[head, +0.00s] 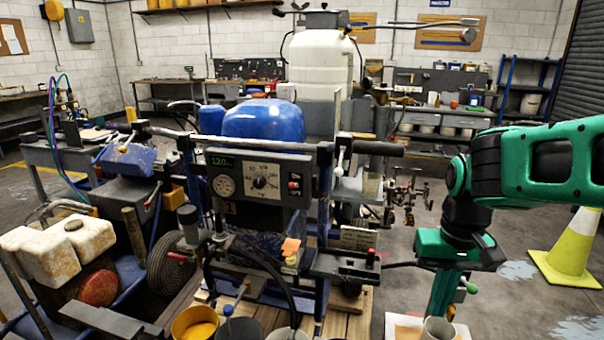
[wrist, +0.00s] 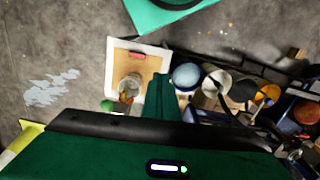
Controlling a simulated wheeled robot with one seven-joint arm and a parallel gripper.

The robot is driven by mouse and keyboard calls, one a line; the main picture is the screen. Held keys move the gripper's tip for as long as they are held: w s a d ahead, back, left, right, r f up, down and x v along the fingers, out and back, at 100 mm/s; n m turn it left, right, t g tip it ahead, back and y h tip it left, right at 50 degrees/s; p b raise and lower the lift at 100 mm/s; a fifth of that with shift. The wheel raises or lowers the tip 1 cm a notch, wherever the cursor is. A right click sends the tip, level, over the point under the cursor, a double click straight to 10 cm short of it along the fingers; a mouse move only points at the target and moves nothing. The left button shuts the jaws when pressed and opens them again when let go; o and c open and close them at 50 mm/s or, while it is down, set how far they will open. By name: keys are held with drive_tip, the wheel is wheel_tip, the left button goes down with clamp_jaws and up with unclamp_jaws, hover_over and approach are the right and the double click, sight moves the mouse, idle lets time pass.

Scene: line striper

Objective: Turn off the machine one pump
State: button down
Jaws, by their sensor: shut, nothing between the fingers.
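A line striper (head: 262,125) with a blue tank stands in the middle of the head view, and what looks like a "1" shows below its panel. Its control panel (head: 258,178) carries a lit green display, a round gauge, a dial with a pointer and a small red switch (head: 294,185). I cannot tell which control is for the pump, or its setting. My gripper (head: 440,308) hangs pointing down to the right of the machine, apart from the panel. In the wrist view my gripper (wrist: 160,92) is shut and empty above the floor area; the panel is not clear there.
A second machine (head: 70,250) with a rusty white tank stands at left. Below my gripper is a white-edged tray (wrist: 116,55) with a cup (wrist: 130,86). A yellow bucket (head: 195,324) is at the front. A traffic cone (head: 570,250) stands at right. Handlebars (head: 375,148) jut out beside the panel.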

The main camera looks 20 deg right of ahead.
drive_tip(key=w+a+r+n+t, duration=0.25)
drive_tip(key=w+a, duration=0.25)
drive_tip(key=w, duration=0.5)
drive_tip(key=w+a+r+n+t, duration=0.15)
drive_tip(key=w+a+r, duration=0.3)
drive_tip(key=w, duration=0.45)
drive_tip(key=w+a+r+m+y, duration=0.2)
drive_tip(key=w+r+m, duration=0.7)
drive_tip(key=w+r, duration=0.5)
drive_tip(key=shift+r+t, duration=0.4)
drive_tip(key=shift+r, duration=0.5)
drive_tip(key=shift+a, duration=0.1)
approach(295, 184)
drive_tip(key=x, duration=0.5)
drive_tip(key=shift+s+a, duration=0.15)
drive_tip(key=shift+s, duration=0.05)
